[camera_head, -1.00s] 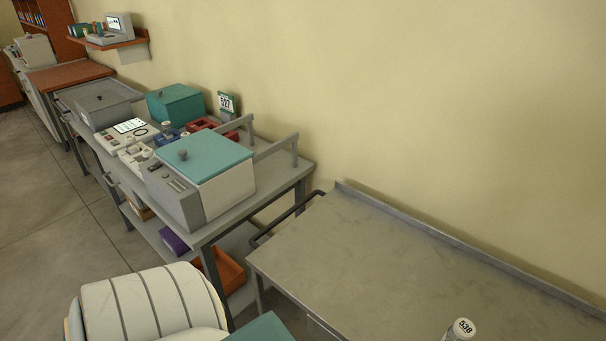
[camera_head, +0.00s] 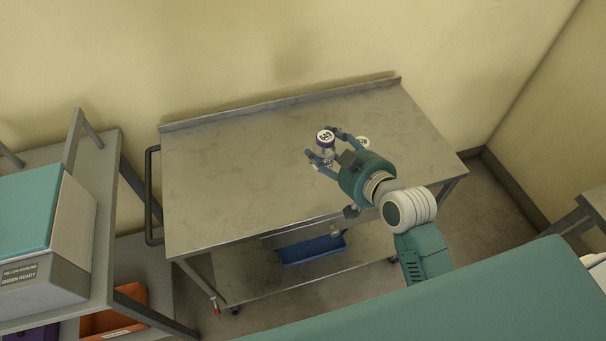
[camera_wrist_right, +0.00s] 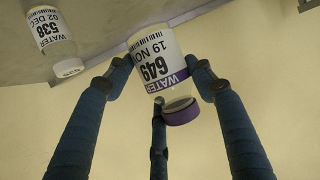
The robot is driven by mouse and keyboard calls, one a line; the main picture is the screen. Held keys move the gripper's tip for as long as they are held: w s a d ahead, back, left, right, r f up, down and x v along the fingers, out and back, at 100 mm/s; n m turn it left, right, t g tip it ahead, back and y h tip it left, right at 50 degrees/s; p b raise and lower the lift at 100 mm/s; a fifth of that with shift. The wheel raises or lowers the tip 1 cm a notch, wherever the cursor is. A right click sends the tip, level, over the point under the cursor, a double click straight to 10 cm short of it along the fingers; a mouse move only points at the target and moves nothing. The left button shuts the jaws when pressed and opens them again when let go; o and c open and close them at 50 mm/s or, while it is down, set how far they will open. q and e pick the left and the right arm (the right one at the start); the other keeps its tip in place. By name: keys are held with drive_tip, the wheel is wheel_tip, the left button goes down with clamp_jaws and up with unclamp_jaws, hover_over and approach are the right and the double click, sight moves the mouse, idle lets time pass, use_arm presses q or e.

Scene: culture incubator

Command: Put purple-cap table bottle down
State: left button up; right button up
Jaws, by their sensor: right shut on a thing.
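The purple-cap bottle (camera_head: 325,141) is in my right gripper (camera_head: 326,146), over the steel table (camera_head: 235,180). In the right wrist view this bottle (camera_wrist_right: 156,62) has a white label reading WATER 649, a purple band and a purple cap. The fingers of my right gripper (camera_wrist_right: 165,85) close around it. Whether its base touches the table I cannot tell. My left gripper is not in view.
The table's left half is clear. A raised lip (camera_head: 280,103) runs along its back by the wall, and a dark rail (camera_head: 151,195) is on its left side. A blue bin (camera_head: 312,250) sits on the lower shelf. A cart with a teal-lidded box (camera_head: 45,235) stands left.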

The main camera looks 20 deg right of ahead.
drive_tip(key=w+a+r+m+h+p, duration=0.2)
drive_tip(key=w+r+m+h, duration=0.3)
drive_tip(key=r, duration=0.3)
drive_tip(key=shift+n, duration=0.4)
drive_tip(key=f, duration=1.6)
drive_tip(key=shift+w+d+f, duration=0.15)
drive_tip(key=shift+w+f, duration=0.05)
wheel_tip(320, 180, down, 4)
drive_tip(key=shift+r, duration=0.2)
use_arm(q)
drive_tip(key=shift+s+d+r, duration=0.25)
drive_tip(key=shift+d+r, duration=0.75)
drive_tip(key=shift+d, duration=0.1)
use_arm(e)
drive_tip(key=o, duration=0.9)
drive_tip(key=b+v, duration=0.2)
drive_tip(key=v, duration=0.8)
drive_tip(key=shift+s+r, duration=0.1)
drive_tip(key=shift+s, duration=0.3)
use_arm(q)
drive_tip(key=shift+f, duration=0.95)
use_arm(e)
drive_tip(key=shift+s+r, duration=0.35)
drive_tip(key=shift+s, duration=0.2)
